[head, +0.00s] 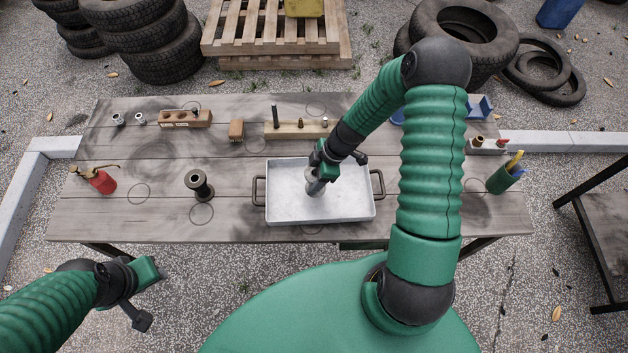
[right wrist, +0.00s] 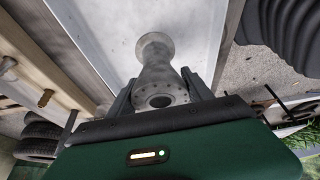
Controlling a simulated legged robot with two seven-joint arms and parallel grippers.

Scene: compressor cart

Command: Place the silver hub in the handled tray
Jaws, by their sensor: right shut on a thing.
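The silver hub (head: 316,184) is a grey flanged piece with a narrow waist and a ring of holes in its end. My right gripper (head: 318,174) is shut on it, over the handled tray (head: 287,203). The tray is a shallow light-grey pan with a dark handle at each end, on the table. In the right wrist view the hub (right wrist: 157,67) sits between the fingers (right wrist: 167,92), its far flange against the tray floor (right wrist: 105,35); I cannot tell if it touches. My left gripper (head: 146,297) is empty and appears open, in front of the table's left side.
A black spool (head: 199,184) and a red oil can (head: 101,180) stand left of the tray. A wooden block with pegs (head: 296,130) lies behind it. A green cup (head: 502,180) stands at the right. Bare table lies between spool and tray.

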